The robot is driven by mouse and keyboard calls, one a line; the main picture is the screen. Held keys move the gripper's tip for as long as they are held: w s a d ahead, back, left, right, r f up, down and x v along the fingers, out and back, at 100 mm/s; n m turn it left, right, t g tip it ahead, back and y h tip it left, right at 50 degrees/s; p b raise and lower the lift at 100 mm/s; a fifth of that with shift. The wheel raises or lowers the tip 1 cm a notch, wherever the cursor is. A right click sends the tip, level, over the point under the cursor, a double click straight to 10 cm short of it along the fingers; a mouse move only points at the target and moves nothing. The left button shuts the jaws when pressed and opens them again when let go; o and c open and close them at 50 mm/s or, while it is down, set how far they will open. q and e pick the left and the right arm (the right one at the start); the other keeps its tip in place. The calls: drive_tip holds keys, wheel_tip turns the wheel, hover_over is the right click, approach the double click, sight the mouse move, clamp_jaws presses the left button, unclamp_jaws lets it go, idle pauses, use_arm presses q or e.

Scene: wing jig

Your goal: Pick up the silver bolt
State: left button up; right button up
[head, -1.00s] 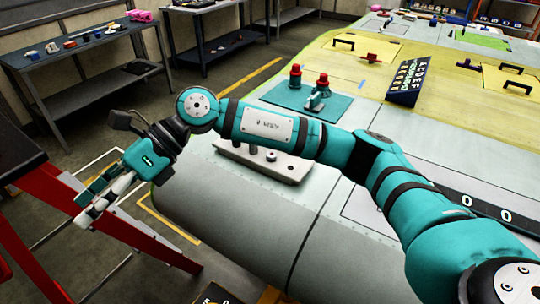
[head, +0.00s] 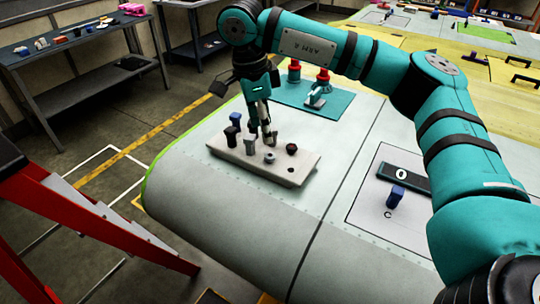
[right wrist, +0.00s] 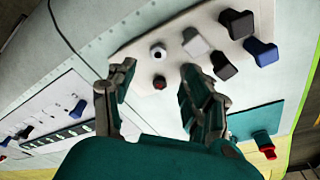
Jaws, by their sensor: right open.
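The silver bolt (head: 249,145) stands upright in a pale block (head: 222,150) on the grey wing surface. In the right wrist view the silver bolt (right wrist: 195,41) is just beyond the tip of the right-hand finger, not between the fingers. My right gripper (head: 262,138) points down over the block, open and empty. In its wrist view the open fingertips (right wrist: 155,68) frame a short silver ringed piece (right wrist: 158,53) and a dark red piece (right wrist: 159,83). I cannot tell whether a finger touches the block. My left gripper is not in view.
A blue bolt (head: 235,118) and black bolts (head: 231,138) stand close by in the block. A teal mat (head: 330,103) with red-topped pieces lies behind. A red step ladder (head: 95,215) stands left.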

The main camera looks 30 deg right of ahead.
sight(270, 156)
drive_tip(key=f, duration=0.3)
drive_tip(key=shift+s+d+p, duration=0.15)
drive_tip(key=shift+s+p, duration=0.05)
drive_tip(key=shift+p, duration=0.15)
drive_tip(key=f+p, duration=0.2)
drive_tip(key=f, duration=0.2)
drive_tip(key=shift+s+d+f+p, duration=0.35)
drive_tip(key=shift+d+f+p, duration=0.05)
drive_tip(key=shift+w+f, duration=0.1)
drive_tip(key=shift+f, duration=0.35)
drive_tip(key=shift+r, duration=0.1)
clamp_jaws()
